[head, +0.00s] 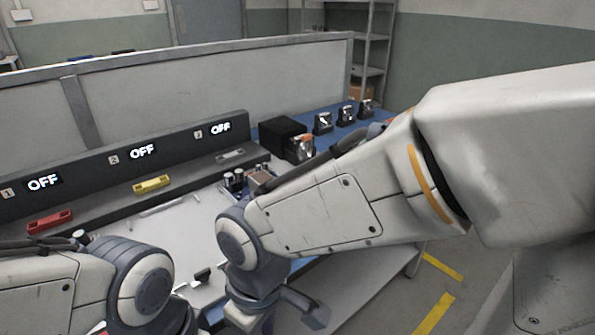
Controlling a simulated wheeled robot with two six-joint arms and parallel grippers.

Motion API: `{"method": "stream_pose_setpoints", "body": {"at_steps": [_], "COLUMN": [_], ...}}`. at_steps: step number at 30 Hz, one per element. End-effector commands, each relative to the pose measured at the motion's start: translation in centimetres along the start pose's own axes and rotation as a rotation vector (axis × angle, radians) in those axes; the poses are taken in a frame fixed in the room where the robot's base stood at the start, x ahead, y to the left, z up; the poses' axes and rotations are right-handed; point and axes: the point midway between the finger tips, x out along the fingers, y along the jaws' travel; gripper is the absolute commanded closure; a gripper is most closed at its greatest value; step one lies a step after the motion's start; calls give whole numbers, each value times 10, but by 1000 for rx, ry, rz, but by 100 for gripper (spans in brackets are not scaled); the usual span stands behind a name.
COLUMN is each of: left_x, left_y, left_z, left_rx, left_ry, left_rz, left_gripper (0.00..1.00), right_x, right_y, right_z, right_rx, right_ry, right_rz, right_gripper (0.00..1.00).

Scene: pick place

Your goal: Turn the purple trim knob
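I cannot make out a purple trim knob in the head view; my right arm covers much of the bench. Several small black units with light marks on their faces (322,123) stand at the back right of the bench, too small to tell if any carries the knob. My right arm reaches in from the right and bends down at the wrist. A grey part at its lower end (306,309) may belong to my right gripper, but its fingers are not clear. My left arm shows at the lower left; its gripper is out of the picture.
A dark console with three OFF displays (142,151) runs along the back left, with a red handle (50,221) and a yellow handle (152,184) before it. A black box (282,138) stands further right. A small black object (202,276) lies on the pale worktop (130,235).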

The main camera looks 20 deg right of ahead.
Motion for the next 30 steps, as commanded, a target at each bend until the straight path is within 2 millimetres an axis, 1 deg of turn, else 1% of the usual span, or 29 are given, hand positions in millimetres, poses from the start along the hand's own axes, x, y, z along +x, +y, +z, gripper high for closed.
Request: {"method": "stream_pose_setpoints", "body": {"at_steps": [1,3,8,12,16,20,21,24,27,30], "left_x": [-34,-60,-119,-173,-223,-272,-287,-323,-353,-374], "left_y": [2,4,9,13,16,20,21,23,26,27], "left_z": [-2,-3,-6,-9,-12,-14,-15,-17,-19,-20], "left_rx": [0,0,-1,-1,-2,-2,-2,-3,-3,-3], "left_ry": [1,1,1,1,1,1,1,1,1,1], "left_rz": [0,0,0,0,0,0,0,0,0,0], "left_gripper": [55,55,55,55,55,55,55,55,55,55], "right_x": [-30,-50,-91,-121,-143,-160,-165,-172,-176,-176], "right_y": [6,20,58,97,138,180,193,224,251,271], "right_z": [-13,-30,-64,-93,-112,-124,-126,-126,-124,-119], "right_rx": [-10,-30,-84,-143,-201,-262,-280,-326,-369,-405], "right_ry": [-8,-9,-17,-25,-35,-44,-48,-56,-62,-66], "right_rz": [4,11,25,35,41,46,46,46,46,46], "right_gripper": [51,51,51,51,51,51,51,51,51,51]}}
